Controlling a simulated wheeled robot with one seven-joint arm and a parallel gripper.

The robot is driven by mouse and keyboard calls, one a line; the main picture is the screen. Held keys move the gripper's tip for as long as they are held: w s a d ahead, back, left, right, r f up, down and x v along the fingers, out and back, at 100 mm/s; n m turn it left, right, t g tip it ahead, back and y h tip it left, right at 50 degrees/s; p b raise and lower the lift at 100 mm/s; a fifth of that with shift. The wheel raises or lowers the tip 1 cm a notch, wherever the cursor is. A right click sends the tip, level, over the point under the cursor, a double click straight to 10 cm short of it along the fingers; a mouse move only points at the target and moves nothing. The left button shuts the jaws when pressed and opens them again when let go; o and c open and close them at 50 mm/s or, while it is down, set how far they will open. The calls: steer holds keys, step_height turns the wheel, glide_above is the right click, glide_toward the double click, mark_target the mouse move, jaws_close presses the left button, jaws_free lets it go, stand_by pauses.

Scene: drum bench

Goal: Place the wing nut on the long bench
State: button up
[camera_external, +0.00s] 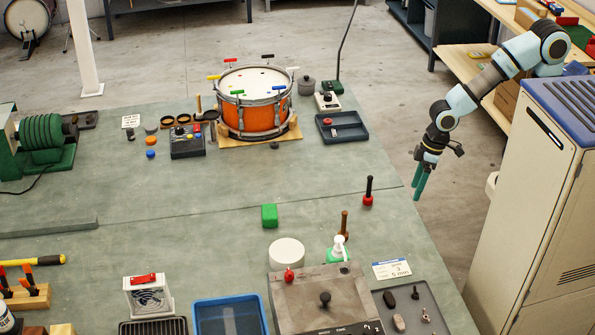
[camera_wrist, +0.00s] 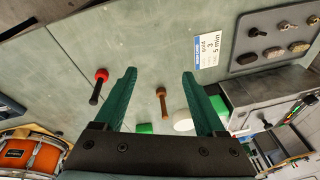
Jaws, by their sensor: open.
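A small metal piece that looks like the wing nut (camera_external: 425,316) lies in the grey tray (camera_external: 437,300) at the lower right of the outside view. It seems to be the upper middle piece (camera_wrist: 284,25) in the tray in the wrist view, too small to be certain. The long bench (camera_external: 200,235) is the grey-green top across the outside view.
A sign card (camera_external: 391,269) lies behind the tray. A tall cabinet (camera_external: 540,200) stands right of the bench. The middle left of the bench is clear.

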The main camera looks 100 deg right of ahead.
steer(key=w+a+r+m+t+y+p, duration=0.15)
steer(key=w+a+m, duration=0.25)
steer(key=w+m, duration=0.6)
steer(key=w+a+r+m+t+p, duration=0.1)
steer(key=w+a+m+t, duration=0.2)
steer(key=w+m, duration=0.6)
steer(key=w+a+r+m+t+y+p, duration=0.15)
steer(key=w+a+m, duration=0.4)
steer(key=w, duration=0.75)
steer(key=w+d+f+m+g+h+p, duration=0.1)
steer(key=w+d+f+m+h+p, duration=0.25)
steer(key=m, duration=1.35)
steer(key=f+m+g+y, duration=0.1)
steer(key=f+m+g, duration=0.1)
steer(key=f+m, duration=0.1)
steer(key=s+f+m+g+y+p, duration=0.1)
steer(key=f+m+y, duration=0.1)
steer(key=m, duration=0.4)
steer(key=f+m+g+y+p, duration=0.1)
steer(key=f+m+g+y, duration=0.1)
steer(key=f+m, duration=0.2)
steer(key=shift+s+a+f+m+g+y, duration=0.15)
steer(key=shift+a+f+m+g+y, duration=0.15)
steer(key=shift+f, duration=0.3)
steer(key=shift+p+x, duration=1.55)
steer(key=shift+x, duration=1.5)
